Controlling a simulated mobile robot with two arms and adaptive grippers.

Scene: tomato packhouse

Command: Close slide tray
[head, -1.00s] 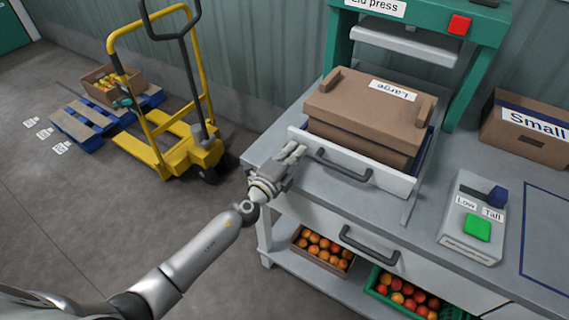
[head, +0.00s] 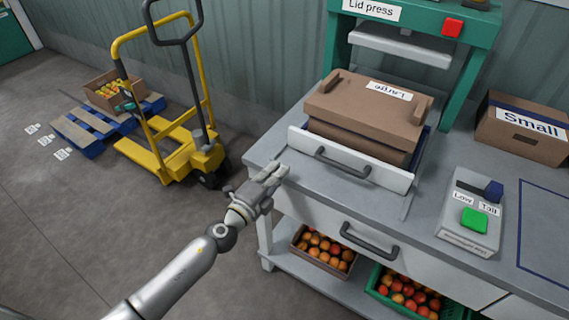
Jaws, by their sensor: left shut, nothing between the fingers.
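The slide tray (head: 375,173) is under the lid press (head: 362,42), with a white front panel and a dark handle (head: 342,164). It stands pulled out toward me on the grey bench. A brown cardboard box labelled Large (head: 350,104) sits in it with its lid on. My left gripper (head: 277,174) is shut and empty, left of the tray's front panel near the bench's left edge, apart from the handle. My right gripper is not in view.
A control box (head: 470,244) with a green button and a Small box (head: 520,128) stand right on the bench. A drawer handle (head: 369,239) projects below. Tomato crates (head: 295,245) sit on the lower shelf. A yellow pallet truck (head: 178,165) stands left on the floor.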

